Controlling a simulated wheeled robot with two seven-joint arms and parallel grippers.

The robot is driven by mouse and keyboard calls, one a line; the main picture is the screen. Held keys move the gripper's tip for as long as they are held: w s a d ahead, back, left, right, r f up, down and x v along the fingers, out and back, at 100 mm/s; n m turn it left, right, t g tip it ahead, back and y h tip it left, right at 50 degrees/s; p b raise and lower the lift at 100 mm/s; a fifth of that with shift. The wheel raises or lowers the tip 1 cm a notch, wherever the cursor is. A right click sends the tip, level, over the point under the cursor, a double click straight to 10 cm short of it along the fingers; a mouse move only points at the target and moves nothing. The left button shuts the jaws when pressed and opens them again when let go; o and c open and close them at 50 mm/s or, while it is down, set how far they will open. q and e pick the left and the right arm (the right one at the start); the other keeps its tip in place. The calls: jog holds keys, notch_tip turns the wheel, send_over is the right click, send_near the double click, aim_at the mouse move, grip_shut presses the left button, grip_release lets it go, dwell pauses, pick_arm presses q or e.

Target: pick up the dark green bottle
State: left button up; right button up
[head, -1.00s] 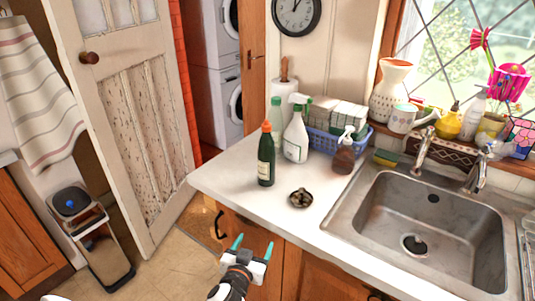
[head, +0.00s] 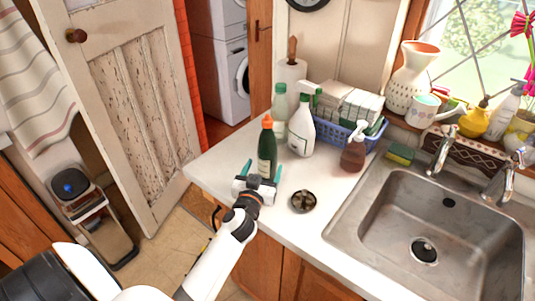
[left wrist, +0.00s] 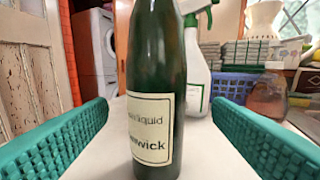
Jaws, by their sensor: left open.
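The dark green bottle (head: 267,150) with an orange cap stands upright on the white counter near its left end. In the left wrist view the bottle (left wrist: 153,75) fills the middle, its pale label facing me and its cap out of frame. My left gripper (head: 262,172) is open right in front of the bottle. In the left wrist view the two green fingers of my left gripper (left wrist: 155,135) spread to either side, with clear gaps to the bottle. My right gripper is not in view.
Close behind stand a pale green bottle (head: 280,115) and a white spray bottle (head: 301,130). A blue basket (head: 333,138), brown pump bottle (head: 353,152) and small round dish (head: 303,201) are to the right, before the sink (head: 440,225).

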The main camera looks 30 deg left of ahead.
aim_at(265, 161)
pick_arm(q)
jog(key=shift+w+a, duration=0.15)
jog(key=shift+w, duration=0.25)
jog(key=w, duration=0.1)
jog(key=w+a+p, duration=0.1)
jog(key=shift+w+a+r+p, duration=0.15)
jog(key=shift+w+r+p, duration=0.15)
jog(key=shift+w+r, duration=0.1)
jog(key=shift+w+a+f, duration=0.15)
jog(key=shift+w, duration=0.3)
jog(key=shift+w+a+f, duration=0.15)
jog(key=shift+w, duration=0.4)
jog(key=shift+c, duration=1.2)
jog(key=c, duration=0.9)
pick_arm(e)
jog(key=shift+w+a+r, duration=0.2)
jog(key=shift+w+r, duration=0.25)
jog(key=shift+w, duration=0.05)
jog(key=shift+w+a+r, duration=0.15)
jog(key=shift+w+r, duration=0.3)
